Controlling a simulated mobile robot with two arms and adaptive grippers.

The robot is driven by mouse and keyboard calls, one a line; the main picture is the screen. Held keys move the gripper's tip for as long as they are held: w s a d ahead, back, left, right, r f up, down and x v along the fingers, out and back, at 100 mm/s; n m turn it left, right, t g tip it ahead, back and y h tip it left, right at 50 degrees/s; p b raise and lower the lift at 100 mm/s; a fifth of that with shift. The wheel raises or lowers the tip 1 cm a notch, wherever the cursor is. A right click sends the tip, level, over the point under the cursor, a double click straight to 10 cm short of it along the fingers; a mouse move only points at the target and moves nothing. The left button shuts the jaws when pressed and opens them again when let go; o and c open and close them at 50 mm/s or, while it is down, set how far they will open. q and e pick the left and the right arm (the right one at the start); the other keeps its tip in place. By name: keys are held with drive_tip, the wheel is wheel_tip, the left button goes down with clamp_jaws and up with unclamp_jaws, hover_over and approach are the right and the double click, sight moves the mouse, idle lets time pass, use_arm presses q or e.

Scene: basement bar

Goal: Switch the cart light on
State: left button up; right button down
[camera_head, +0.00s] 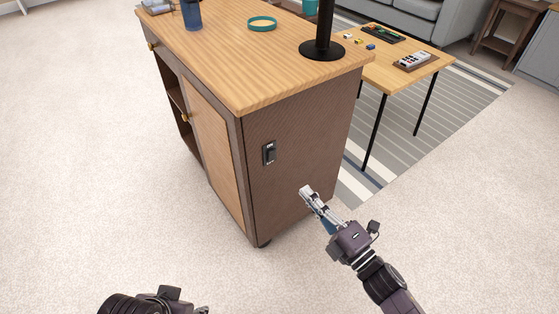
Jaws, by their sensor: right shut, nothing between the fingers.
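The cart (290,195) is a brown cabinet with a light wooden top, standing on the carpet. A black light switch (269,153) is mounted on its near side panel, close to the left corner of that panel. My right gripper (305,190) is shut and empty. It shows in front of the same panel, to the right of the switch and lower in the picture, apart from it. My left gripper (200,310) is only partly in view at the bottom edge, so its fingers are mostly hidden. A black pole with a round base (322,50) stands on the cart top.
A teal ring (262,23), a blue cup (191,14) and a teal cup (310,7) are on the cart top. A low table (400,72) with a remote stands behind at right, on a striped rug (440,125). The carpet at left is clear.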

sight(273, 154)
drive_tip(key=b+x, duration=0.1)
drive_tip(key=x, duration=1.1)
drive_tip(key=shift+w+a, duration=0.1)
drive_tip(key=shift+w, duration=0.15)
drive_tip(key=shift+r, duration=0.1)
